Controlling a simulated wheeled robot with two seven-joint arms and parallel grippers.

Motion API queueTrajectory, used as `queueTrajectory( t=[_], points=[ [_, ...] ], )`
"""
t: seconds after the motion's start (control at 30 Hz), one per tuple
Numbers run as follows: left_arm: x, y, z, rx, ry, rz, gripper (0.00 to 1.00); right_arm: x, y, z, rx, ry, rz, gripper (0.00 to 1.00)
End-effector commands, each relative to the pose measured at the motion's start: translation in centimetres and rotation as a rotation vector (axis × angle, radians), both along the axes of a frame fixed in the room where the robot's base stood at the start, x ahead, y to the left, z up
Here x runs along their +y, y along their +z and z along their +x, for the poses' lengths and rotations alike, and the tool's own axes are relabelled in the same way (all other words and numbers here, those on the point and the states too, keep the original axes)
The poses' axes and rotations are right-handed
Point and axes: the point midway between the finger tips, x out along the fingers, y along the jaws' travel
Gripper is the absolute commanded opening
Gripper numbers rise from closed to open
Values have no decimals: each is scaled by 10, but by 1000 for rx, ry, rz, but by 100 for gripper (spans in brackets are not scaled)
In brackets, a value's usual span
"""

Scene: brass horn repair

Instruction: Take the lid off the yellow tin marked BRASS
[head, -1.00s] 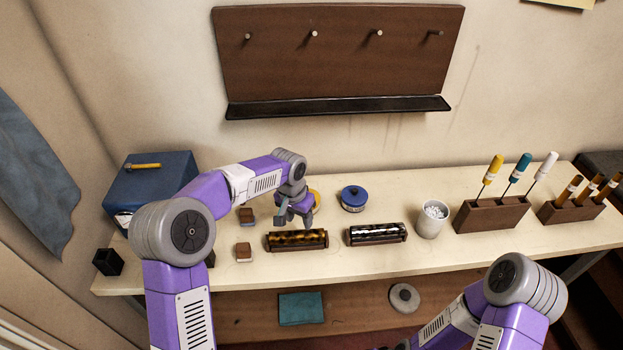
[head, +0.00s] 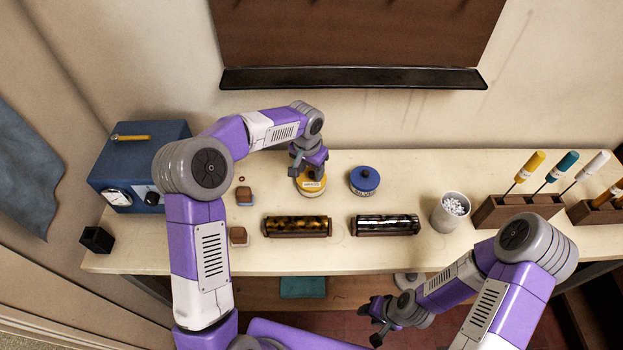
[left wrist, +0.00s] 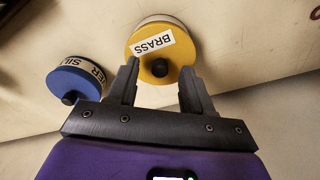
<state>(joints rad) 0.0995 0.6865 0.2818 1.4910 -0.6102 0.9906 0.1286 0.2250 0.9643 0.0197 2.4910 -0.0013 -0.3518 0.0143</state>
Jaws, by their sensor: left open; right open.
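The yellow tin marked BRASS (head: 311,186) stands on the bench beside a blue tin. In the left wrist view the yellow tin (left wrist: 150,42) shows its white label and a lid with a dark knob (left wrist: 159,67). My left gripper (head: 307,170) is over the tin in the head view, hiding part of the lid. In the left wrist view my left gripper (left wrist: 161,82) is open, its two fingers apart with the knob appearing between them; I cannot tell if they touch it. My right gripper (head: 374,321) is open and empty, low in front of the bench.
A blue tin marked SILVER (head: 364,181) stands just right of the yellow one. Two dark rolls in wooden cradles (head: 297,227) (head: 385,225) lie in front. A white cup (head: 450,211) and tool blocks (head: 515,208) are further right. A blue box (head: 140,170) stands left.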

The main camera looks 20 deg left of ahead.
Motion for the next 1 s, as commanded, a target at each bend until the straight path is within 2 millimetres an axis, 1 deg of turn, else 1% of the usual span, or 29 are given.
queueTrajectory(
  t=[0.03, 0.1, 0.27, 0.3, 0.57, 0.6, 0.63, 0.87, 0.93, 1.0],
  points=[
    [0, -8, 0, 2, 0, 0, 51, 0, -2, 0, 0, 0, 0, 43],
    [-1, -11, 1, 0, 0, 0, 51, 0, -2, 0, 0, 0, 0, 43],
    [-1, -10, 1, -1, 0, 0, 51, 0, -2, 0, -1, 0, 0, 43],
    [-1, -10, 1, -1, 0, 0, 49, 0, -2, 0, -1, 0, 0, 43],
    [-1, -10, 1, -1, 0, 0, 9, 0, -2, 0, 0, 0, 0, 43],
    [-1, -10, 1, -1, 0, 0, 3, 0, -2, 0, 0, 0, 0, 43],
    [-1, -10, 1, -1, 0, 0, 0, 0, -2, 0, 0, 0, 0, 43],
    [-1, -10, 1, -1, 0, 1, 0, 0, -2, 0, 0, 0, 0, 43],
    [-1, -7, 2, -2, 0, 0, 0, 0, -1, 0, 0, 0, 0, 43],
    [-1, -1, 2, -2, 0, 0, 0, 0, 1, 0, 0, 0, 0, 43]
  ],
)
